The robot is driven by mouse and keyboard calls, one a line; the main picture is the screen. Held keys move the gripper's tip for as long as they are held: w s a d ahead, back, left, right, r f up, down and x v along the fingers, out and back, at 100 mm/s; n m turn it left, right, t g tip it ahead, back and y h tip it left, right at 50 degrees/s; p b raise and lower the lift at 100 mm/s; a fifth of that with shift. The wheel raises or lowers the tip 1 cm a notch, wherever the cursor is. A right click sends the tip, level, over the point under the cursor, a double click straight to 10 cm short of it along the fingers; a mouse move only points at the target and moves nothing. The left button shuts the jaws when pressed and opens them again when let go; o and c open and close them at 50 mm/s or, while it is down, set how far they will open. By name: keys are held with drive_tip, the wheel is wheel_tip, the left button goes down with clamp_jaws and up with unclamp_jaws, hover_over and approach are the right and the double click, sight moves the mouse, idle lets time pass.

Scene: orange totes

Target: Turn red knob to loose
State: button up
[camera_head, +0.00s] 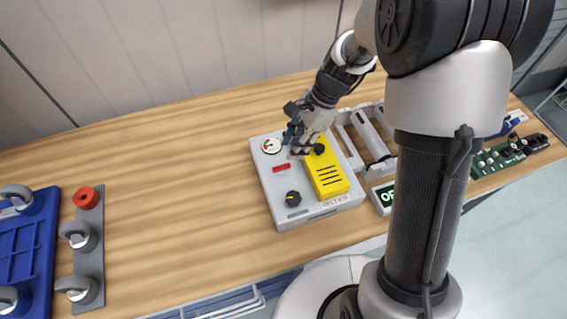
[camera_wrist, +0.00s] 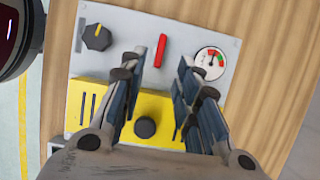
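A grey control box (camera_head: 264,193) lies on the wooden table. On its top sits a small elongated red knob (camera_head: 282,168), which also shows in the wrist view (camera_wrist: 161,50). No "loose" marking is readable beside it. My gripper (camera_head: 298,140) is over the far part of the box. In the wrist view my gripper (camera_wrist: 160,72) is open and empty, and the red knob appears just beyond the gap between its fingertips. Contact is not visible. The box also bears a black dial (camera_head: 293,198), a round gauge (camera_head: 271,146) and a yellow cover (camera_head: 328,178) with a black knob (camera_wrist: 145,127).
Another red round knob (camera_head: 86,197) is on a grey strip (camera_head: 88,255) at far left, beside a blue tray (camera_head: 25,250). Grey holders, a lit green display (camera_head: 386,197) and a green circuit board (camera_head: 492,160) lie right of the box. The table left of the box is clear.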

sight(281, 166)
drive_tip(key=b+x, duration=0.2)
drive_tip(key=x, duration=0.6)
drive_tip(key=shift+f, duration=0.15)
clamp_jaws()
